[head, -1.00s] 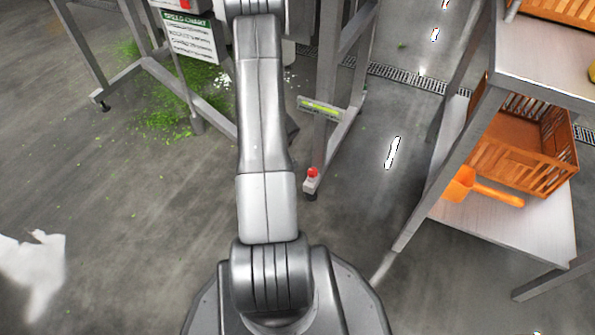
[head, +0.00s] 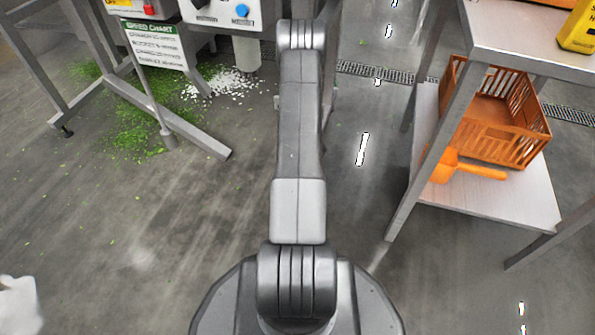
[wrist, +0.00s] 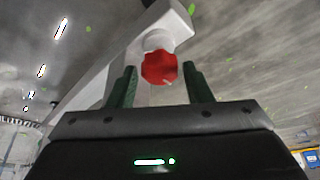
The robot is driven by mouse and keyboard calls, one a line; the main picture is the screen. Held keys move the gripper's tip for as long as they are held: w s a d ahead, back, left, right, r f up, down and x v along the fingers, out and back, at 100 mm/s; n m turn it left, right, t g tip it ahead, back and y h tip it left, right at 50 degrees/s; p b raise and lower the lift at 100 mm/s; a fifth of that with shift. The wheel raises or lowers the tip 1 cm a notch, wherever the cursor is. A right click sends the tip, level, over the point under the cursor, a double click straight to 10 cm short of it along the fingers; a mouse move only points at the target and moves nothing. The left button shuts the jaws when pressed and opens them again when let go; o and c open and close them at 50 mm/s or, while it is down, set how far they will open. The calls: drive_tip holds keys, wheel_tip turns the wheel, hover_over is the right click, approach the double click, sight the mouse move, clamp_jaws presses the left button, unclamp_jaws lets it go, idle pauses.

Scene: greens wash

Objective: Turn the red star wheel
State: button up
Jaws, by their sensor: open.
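The red star wheel (wrist: 160,68) shows in the wrist view, on a pale fitting at the end of a light bar. My gripper (wrist: 160,66) has its two dark green fingers apart, one on each side of the wheel as seen in this view. Gaps show between the wheel and both fingers. I cannot tell how far the wheel is in depth from the fingertips. In the head view my arm covers the place of the wheel, and the gripper is not visible there.
A steel shelf table (head: 505,200) with an orange crate (head: 500,120) and an orange scoop (head: 465,168) stands right. A sign (head: 155,45) on a post and a machine panel (head: 225,15) stand upper left. Greens (head: 135,125) litter the floor. Open floor lies left.

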drive_tip(key=shift+c, duration=0.4)
drive_tip(key=c, duration=0.6)
drive_tip(key=m+h, duration=0.1)
drive_tip(key=m, duration=0.2)
drive_tip(key=shift+s+a+t, duration=0.1)
drive_tip(key=shift+a+t, duration=0.05)
drive_tip(key=shift+t, duration=0.15)
drive_tip(key=shift+r+m+h+p, duration=0.15)
drive_tip(key=shift+m+h+p, duration=0.15)
drive_tip(key=shift+m+p, duration=0.8)
drive_tip(key=shift+p, duration=0.05)
drive_tip(key=shift+r+p, duration=0.1)
drive_tip(key=shift+p, duration=0.25)
